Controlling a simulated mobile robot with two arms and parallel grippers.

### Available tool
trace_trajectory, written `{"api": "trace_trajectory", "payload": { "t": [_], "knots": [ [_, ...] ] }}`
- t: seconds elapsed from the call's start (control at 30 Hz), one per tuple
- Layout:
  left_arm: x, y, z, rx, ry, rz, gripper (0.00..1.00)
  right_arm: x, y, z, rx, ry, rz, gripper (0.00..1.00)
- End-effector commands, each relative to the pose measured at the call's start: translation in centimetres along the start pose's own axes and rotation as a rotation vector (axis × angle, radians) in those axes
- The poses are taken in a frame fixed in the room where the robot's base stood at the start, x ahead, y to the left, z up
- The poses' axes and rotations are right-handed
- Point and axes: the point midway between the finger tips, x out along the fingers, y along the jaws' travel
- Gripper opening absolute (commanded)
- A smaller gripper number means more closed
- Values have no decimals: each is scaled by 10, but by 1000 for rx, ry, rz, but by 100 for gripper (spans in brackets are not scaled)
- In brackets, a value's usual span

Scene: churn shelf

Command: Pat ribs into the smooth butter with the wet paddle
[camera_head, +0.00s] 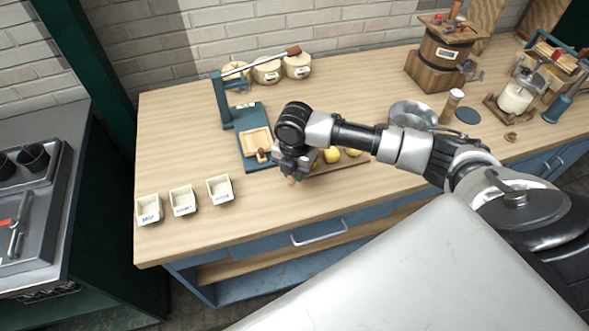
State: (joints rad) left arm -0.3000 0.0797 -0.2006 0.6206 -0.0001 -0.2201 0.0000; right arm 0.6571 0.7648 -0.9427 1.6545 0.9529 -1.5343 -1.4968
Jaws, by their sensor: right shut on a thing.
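My right gripper (292,172) is low over the front middle of the wooden worktop, at the left end of a wooden board (350,165). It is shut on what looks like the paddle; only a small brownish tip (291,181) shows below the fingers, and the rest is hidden. A yellow butter lump (333,155) sits on the board just right of the gripper, with another yellow lump (353,152) beside it, partly behind my arm. Whether their tops are smooth or ribbed is too small to tell. My left gripper is not in view.
A blue lever press (250,118) with a wooden tray (257,141) stands left of the gripper. Three small labelled boxes (183,200) line the front left. Several crocks (267,72) and a wooden churn (438,62) stand behind.

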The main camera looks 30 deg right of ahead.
Motion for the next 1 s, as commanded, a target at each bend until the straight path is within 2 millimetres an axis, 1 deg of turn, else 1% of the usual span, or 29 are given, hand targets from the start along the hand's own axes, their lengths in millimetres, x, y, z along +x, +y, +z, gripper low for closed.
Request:
{"api": "trace_trajectory", "payload": {
  "t": [1.0],
  "knots": [
    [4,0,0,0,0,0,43,10,0,0,0,0,-1,0]
  ]
}}
